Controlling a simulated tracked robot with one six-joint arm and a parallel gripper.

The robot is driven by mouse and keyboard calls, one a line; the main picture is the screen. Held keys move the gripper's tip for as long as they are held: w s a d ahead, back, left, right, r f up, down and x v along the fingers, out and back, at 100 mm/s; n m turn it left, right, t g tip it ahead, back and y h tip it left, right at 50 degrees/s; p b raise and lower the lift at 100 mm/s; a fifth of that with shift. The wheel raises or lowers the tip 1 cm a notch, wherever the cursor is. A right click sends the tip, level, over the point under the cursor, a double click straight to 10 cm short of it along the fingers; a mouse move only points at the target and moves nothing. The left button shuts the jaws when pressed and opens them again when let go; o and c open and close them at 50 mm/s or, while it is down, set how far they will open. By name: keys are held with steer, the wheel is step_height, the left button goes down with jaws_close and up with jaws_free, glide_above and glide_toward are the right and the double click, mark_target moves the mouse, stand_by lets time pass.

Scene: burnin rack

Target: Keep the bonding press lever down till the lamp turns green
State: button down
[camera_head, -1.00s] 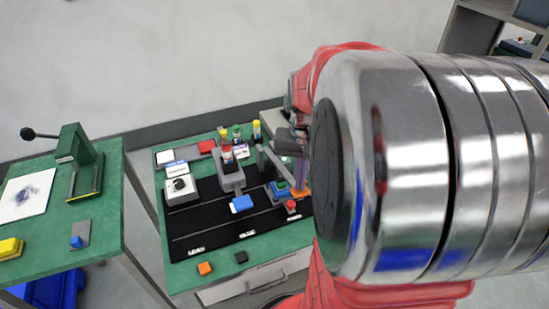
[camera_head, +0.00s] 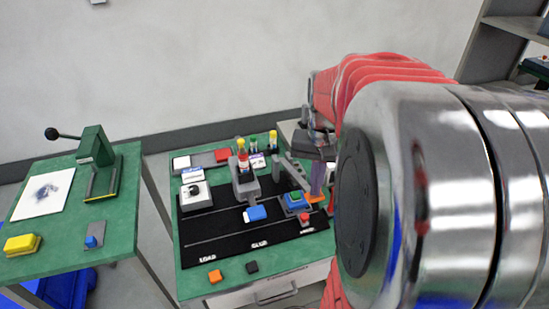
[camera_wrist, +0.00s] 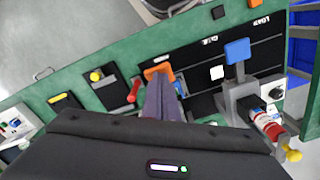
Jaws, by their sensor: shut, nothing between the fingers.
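A grey press-like station with a blue paddle (camera_head: 257,213) stands on the black mat; it also shows in the wrist view (camera_wrist: 237,50). My arm hides the bench's right side in the head view.
Orange (camera_head: 215,276) and black blocks (camera_head: 252,267) lie at the front edge. A green lever press (camera_head: 98,158) stands on the left table, across a gap.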

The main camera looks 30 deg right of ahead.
step_height(320, 180, up, 13)
steer(key=w, duration=0.1)
steer(key=shift+d, duration=0.15)
stand_by(1.7)
stand_by(0.4)
steer(key=shift+w, duration=0.15)
steer(key=s+a+f+n+t, duration=0.2)
steer(key=a+f+n, duration=0.1)
steer(key=a, duration=0.8)
steer(key=s+a+f+n+t, duration=0.2)
steer(key=a+n, duration=0.4)
steer(key=a, duration=0.6)
step_height(320, 180, down, 2)
steer(key=shift+a+f+t, duration=0.15)
steer(key=shift+a+t, duration=0.05)
steer(key=shift+t, duration=0.6)
steer(key=shift+s, duration=0.2)
